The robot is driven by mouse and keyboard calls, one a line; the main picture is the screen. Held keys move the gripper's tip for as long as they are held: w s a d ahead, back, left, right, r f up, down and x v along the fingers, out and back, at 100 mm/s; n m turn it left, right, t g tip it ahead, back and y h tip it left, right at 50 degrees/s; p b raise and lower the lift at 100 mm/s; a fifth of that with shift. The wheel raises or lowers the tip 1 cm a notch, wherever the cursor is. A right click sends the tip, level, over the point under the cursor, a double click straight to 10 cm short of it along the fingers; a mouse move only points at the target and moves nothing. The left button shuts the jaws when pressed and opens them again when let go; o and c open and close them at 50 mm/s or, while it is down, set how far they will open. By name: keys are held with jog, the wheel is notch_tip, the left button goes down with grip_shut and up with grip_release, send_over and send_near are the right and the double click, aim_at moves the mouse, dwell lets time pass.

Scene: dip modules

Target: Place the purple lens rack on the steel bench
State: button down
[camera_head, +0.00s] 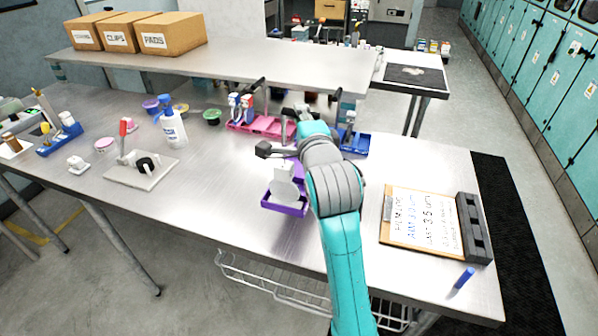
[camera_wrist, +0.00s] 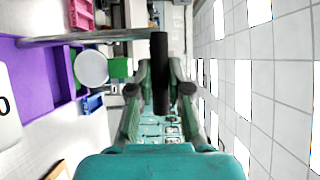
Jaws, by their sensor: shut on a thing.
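The purple lens rack (camera_head: 284,208) is in the middle of the head view, over the front part of the steel bench (camera_head: 225,205). It carries white pieces, and a shadow on the bench lies below it. In the wrist view the rack (camera_wrist: 38,95) fills the left side, turned sideways, with a round white disc (camera_wrist: 91,67) and a green piece beside it. My gripper (camera_wrist: 160,90) is shut on the rack's black handle bar (camera_wrist: 160,60), which joins the rack by a grey rod. My arm hides the rack's right part in the head view.
A pink rack (camera_head: 262,127) and a blue rack (camera_head: 355,143) stand behind. A clipboard (camera_head: 420,218), black block (camera_head: 474,228) and blue marker (camera_head: 463,279) lie to the right. A spray bottle (camera_head: 172,130) and a toggle clamp (camera_head: 142,165) stand left. Bench between clamp and purple rack is clear.

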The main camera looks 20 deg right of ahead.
jog(key=shift+f, duration=4.35)
jog(key=c, duration=1.1)
grip_release()
jog(key=shift+s, duration=0.15)
jog(key=s, duration=0.7)
jog(key=s+a, duration=0.1)
jog(key=s, duration=0.3)
jog(key=shift+s+a+r, duration=0.1)
jog(key=shift+s+r, duration=0.1)
jog(key=shift+s, duration=0.15)
